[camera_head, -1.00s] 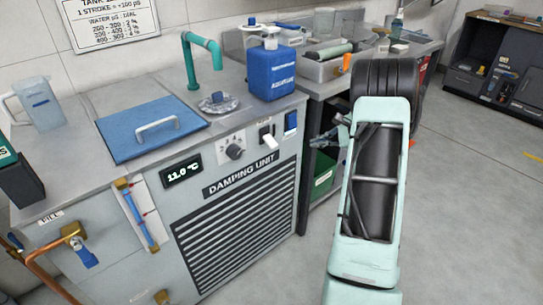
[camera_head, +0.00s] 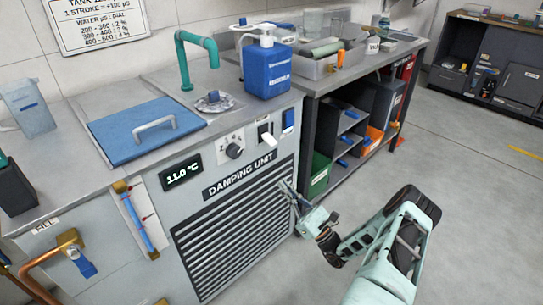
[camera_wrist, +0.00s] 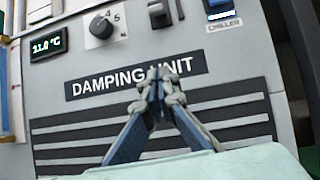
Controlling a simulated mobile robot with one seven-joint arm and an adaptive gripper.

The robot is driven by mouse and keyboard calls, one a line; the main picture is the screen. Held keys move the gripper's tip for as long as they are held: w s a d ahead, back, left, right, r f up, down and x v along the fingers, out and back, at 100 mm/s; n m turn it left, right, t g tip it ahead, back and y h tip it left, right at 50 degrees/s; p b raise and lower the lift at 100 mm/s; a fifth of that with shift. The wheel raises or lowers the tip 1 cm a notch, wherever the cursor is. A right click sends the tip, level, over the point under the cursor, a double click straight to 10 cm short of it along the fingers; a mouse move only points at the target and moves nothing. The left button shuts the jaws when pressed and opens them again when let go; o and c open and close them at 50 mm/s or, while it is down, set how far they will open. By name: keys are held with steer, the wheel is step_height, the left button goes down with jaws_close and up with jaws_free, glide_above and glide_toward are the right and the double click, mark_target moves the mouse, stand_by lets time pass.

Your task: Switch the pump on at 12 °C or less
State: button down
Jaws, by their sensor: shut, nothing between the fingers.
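The damping unit (camera_head: 185,235) is a grey cabinet. Its black display (camera_head: 181,172) reads 11.0 °C in green; the wrist view also shows the display (camera_wrist: 48,44). Right of it are a round knob (camera_head: 233,151), a white-and-black switch (camera_head: 265,133) and a blue switch (camera_head: 289,121). In the wrist view, the blue switch (camera_wrist: 220,9) is labelled CHILLER; the dark switch (camera_wrist: 160,15) left of it has no legible label. My gripper (camera_head: 284,186) is shut and empty, below the switches by the vent grille's right end. In the wrist view, its fingertips (camera_wrist: 157,76) overlap the nameplate.
A blue bottle (camera_head: 267,72), teal tap (camera_head: 205,45) and blue lid (camera_head: 145,133) are on top. A bench (camera_head: 350,80) with shelves stands right of the unit. The floor in front is clear. A copper pipe with a blue-handled valve (camera_head: 75,255) is at lower left.

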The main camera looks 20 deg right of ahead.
mark_target(269, 140)
steer(key=shift+s+d+r+m+t+h, duration=0.1)
steer(key=shift+s+d+m+t+h, duration=0.1)
steer(key=shift+m+t+h, duration=0.2)
steer(key=shift+s+d+r+m+t+h, duration=0.1)
steer(key=shift+s+d+m+t+h, duration=0.1)
steer(key=shift+m+t+h, duration=0.2)
steer(key=shift+w+a, duration=0.1)
steer(key=b+x, duration=0.1)
steer(key=x, duration=0.8)
steer(key=shift+s+r+b, duration=0.2)
steer(key=shift+s+r, duration=0.05)
steer(key=shift+r, duration=0.8)
steer(key=shift+s+r+b, duration=0.15)
steer(key=shift+s+r, duration=0.1)
steer(key=shift+r, duration=0.85)
steer(key=shift+d+r, duration=0.1)
steer(key=shift+d, duration=0.1)
steer(key=shift+s+r+g+p, duration=0.1)
steer(key=shift+g+p, duration=0.2)
steer(key=shift+p, duration=0.55)
